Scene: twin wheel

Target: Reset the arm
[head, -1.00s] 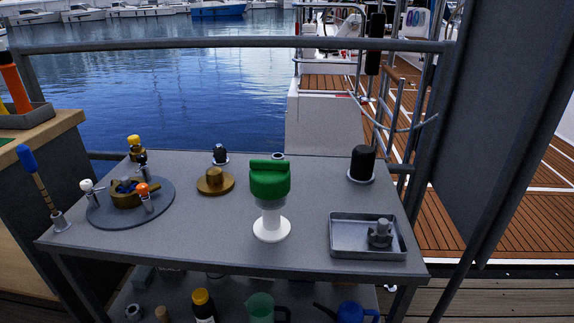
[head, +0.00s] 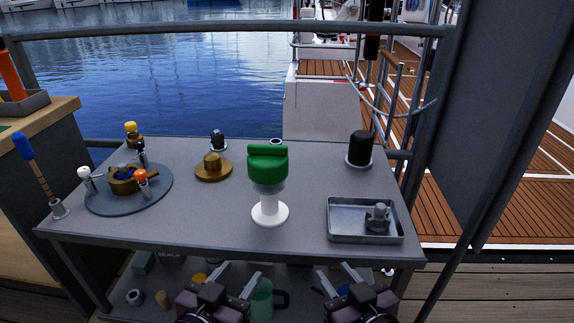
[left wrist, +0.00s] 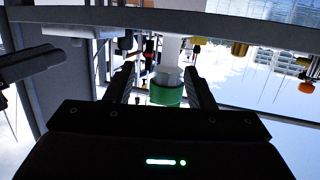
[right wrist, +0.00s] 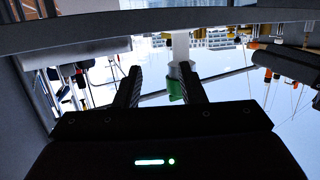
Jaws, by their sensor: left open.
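My left gripper (head: 240,275) is low in the head view, in front of the table (head: 160,232) and below its top. Its two fingers are spread, and nothing is between them that I can make out as held. My right gripper (head: 338,277) is beside it to the right at about the same height, also with fingers apart. In the left wrist view the left fingers (left wrist: 160,88) stand apart, with a green-capped piece seen beyond them. In the right wrist view the right fingers (right wrist: 161,85) also stand apart and look empty.
On the table stand a green-topped white stand (head: 268,188), a metal tray (head: 345,234) with a grey fitting, a brass flanged piece (head: 213,169), a black knob (head: 360,148) and a round plate (head: 105,205) with small parts. The shelf below holds a green jug (head: 262,303).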

